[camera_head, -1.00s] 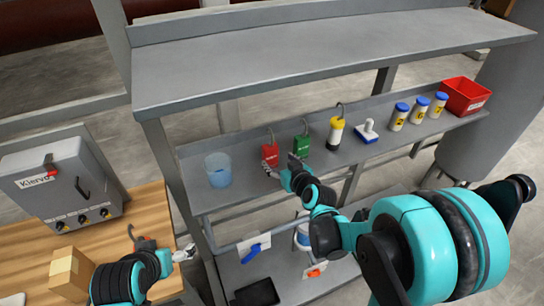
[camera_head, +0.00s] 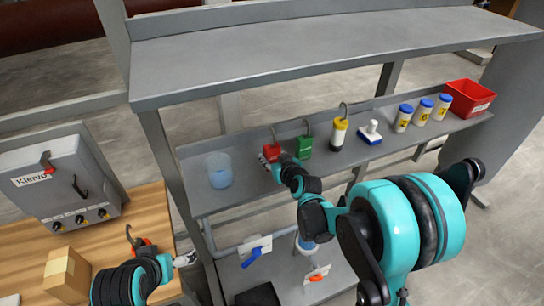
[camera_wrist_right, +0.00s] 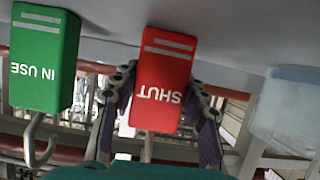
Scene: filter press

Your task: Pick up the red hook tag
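The red hook tag (camera_head: 271,153), marked "SHUT", stands on the shelf between the blue cup and the green tag, partly hidden by my right gripper (camera_head: 279,164). In the right wrist view the red tag (camera_wrist_right: 163,85) appears upside down. The right gripper's fingers (camera_wrist_right: 163,95) are spread on either side of it, close to its sides. I cannot tell whether they touch it. My left gripper (camera_head: 186,258) is low at the left, beside the wooden table, apart from the tag; its finger opening is unclear.
The green "IN USE" tag (camera_head: 304,147) stands close to the right of the red one. A translucent blue cup (camera_head: 218,171) is to the left. An upper shelf (camera_head: 300,60) lies above.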

